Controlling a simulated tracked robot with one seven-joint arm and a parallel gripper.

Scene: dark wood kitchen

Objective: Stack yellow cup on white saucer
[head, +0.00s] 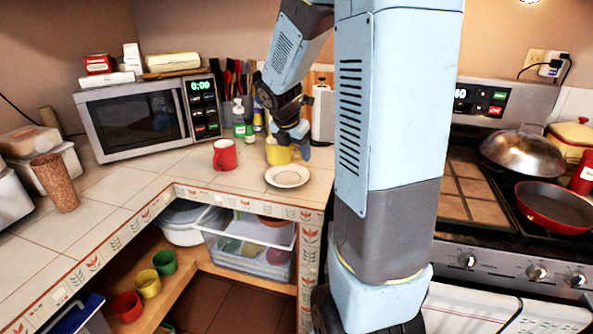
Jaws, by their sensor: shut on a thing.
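The yellow cup (278,153) is on the far part of the tiled counter, behind the white saucer. My gripper (291,141) is at the cup's upper right and is shut on it; one dark blue-grey finger shows against the cup's right side. Whether the cup touches the counter cannot be told. The white saucer (287,176) lies flat on the counter near its front edge, in front of and slightly right of the cup. The saucer is empty.
A red mug (225,154) stands left of the yellow cup. Bottles (239,119) and a utensil holder stand behind. A microwave (148,113) is at the back left. The stove (500,200) is right. Counter tiles left of the saucer are clear.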

